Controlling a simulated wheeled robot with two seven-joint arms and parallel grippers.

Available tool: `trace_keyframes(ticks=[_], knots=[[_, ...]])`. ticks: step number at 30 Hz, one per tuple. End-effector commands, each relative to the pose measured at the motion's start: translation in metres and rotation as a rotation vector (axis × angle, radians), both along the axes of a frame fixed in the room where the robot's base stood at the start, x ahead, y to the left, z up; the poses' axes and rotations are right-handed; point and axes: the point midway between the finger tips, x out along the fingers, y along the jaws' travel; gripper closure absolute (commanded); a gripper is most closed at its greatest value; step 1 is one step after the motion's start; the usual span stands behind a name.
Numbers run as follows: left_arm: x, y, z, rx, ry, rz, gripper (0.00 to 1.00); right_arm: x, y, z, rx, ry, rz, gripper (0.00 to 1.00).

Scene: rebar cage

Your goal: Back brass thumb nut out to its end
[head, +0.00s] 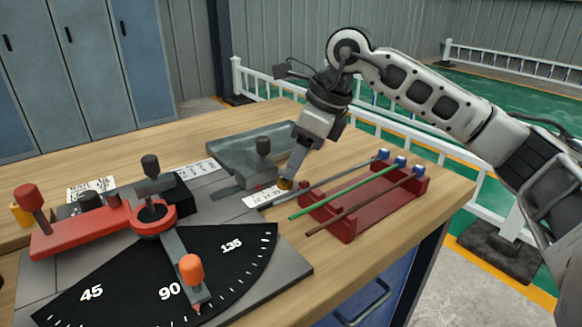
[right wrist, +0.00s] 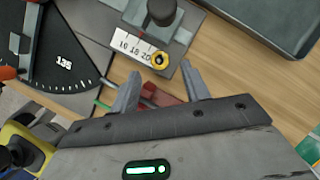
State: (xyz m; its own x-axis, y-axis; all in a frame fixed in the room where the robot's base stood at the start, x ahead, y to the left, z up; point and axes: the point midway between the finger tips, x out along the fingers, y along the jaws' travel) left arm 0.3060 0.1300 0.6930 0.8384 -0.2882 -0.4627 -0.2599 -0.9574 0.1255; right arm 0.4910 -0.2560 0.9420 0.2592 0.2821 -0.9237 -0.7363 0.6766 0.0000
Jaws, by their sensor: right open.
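The brass thumb nut (head: 285,184) sits at the right end of a small grey slide with a white scale strip (head: 262,196). In the right wrist view the brass nut (right wrist: 160,59) shows as a gold ring with a dark centre, beside the "20" mark of the scale strip (right wrist: 138,47). My right gripper (head: 289,179) points down at the nut. In the right wrist view its two fingers (right wrist: 160,72) are apart, with the nut in line with the gap near their tips. I cannot tell whether either finger touches it. My left gripper is not in view.
A red rack (head: 347,226) with grey, green and brown rods lies to the right. The red bending lever (head: 85,233) and black angle dial (head: 120,272) fill the left. A glassy grey tray (head: 232,150) lies behind.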

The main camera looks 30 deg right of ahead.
Motion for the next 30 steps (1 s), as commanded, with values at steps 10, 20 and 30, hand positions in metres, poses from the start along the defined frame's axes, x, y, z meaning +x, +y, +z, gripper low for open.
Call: trace_keyframes(ticks=[10, 20, 30], knots=[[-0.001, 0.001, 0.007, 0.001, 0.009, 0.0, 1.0, -0.022, -0.024, 0.081, 0.0, -0.004, 0.0, 0.54], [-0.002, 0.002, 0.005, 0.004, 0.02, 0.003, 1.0, -0.031, -0.034, 0.112, 0.0, -0.001, 0.002, 0.54], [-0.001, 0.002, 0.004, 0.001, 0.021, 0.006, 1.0, -0.032, -0.034, 0.113, 0.0, 0.0, 0.001, 0.54]])
